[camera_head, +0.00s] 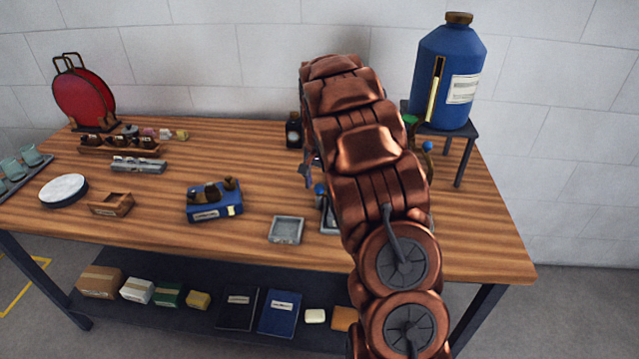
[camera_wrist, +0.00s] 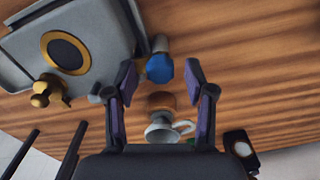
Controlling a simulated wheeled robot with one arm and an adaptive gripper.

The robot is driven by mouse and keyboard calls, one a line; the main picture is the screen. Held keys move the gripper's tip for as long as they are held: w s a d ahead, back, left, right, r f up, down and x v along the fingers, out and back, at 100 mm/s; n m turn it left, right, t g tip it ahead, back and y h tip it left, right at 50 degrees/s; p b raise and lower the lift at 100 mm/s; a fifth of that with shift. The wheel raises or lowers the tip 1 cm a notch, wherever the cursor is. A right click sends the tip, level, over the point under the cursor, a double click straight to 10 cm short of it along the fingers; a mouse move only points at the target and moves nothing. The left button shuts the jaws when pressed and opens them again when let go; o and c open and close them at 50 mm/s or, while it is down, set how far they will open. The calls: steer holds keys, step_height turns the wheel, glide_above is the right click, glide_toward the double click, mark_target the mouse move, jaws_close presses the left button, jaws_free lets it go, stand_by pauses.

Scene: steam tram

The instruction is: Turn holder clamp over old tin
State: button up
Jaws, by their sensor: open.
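In the wrist view my gripper (camera_wrist: 160,86) is open, its two dark fingers with purple pads spread apart. A blue knob (camera_wrist: 160,68) shows between the fingertips; I cannot tell whether either finger touches it. Beyond it, a brown rounded knob and a small grey cup with a handle (camera_wrist: 161,130) show between the fingers. No part is clearly recognisable as the holder clamp. In the head view a shallow square grey tin (camera_head: 286,230), looking empty, sits near the table's front edge, left of my arm; it may be the old tin. My arm hides most of my gripper there.
A grey device (camera_wrist: 92,22) with a brass-ringed dark disc and brass knob lies left of the fingers. A blue tank (camera_head: 447,80) stands on a dark stand at the back right. A blue box (camera_head: 214,212) sits left of the tin. Bare wood lies between them.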

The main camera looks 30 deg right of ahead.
mark_target(320, 186)
step_height(320, 186, up, 12)
stand_by(0.6)
stand_by(0.4)
